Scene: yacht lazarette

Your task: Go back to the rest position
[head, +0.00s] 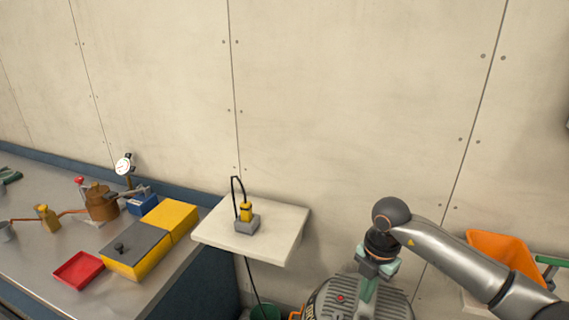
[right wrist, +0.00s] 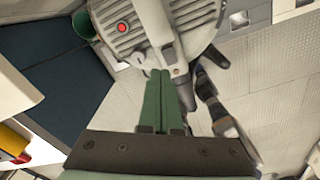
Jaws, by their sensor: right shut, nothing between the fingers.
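My right gripper (head: 368,286) hangs in front of the wall at the lower right of the head view, pointing down over a grey ribbed machine (head: 340,303) with a red button. In the right wrist view its green fingers (right wrist: 162,75) are together with nothing between them. The machine's ribbed housing (right wrist: 160,22) lies beyond the fingertips; whether they touch it I cannot tell. My left gripper is not in the head view.
A white shelf (head: 280,235) carries a grey block with a yellow plug (head: 246,212) and a black cable. A steel bench (head: 50,255) on the left holds a red tray (head: 78,270), a yellow box (head: 170,219) and a copper pot (head: 101,203). An orange bin (head: 505,255) stands right.

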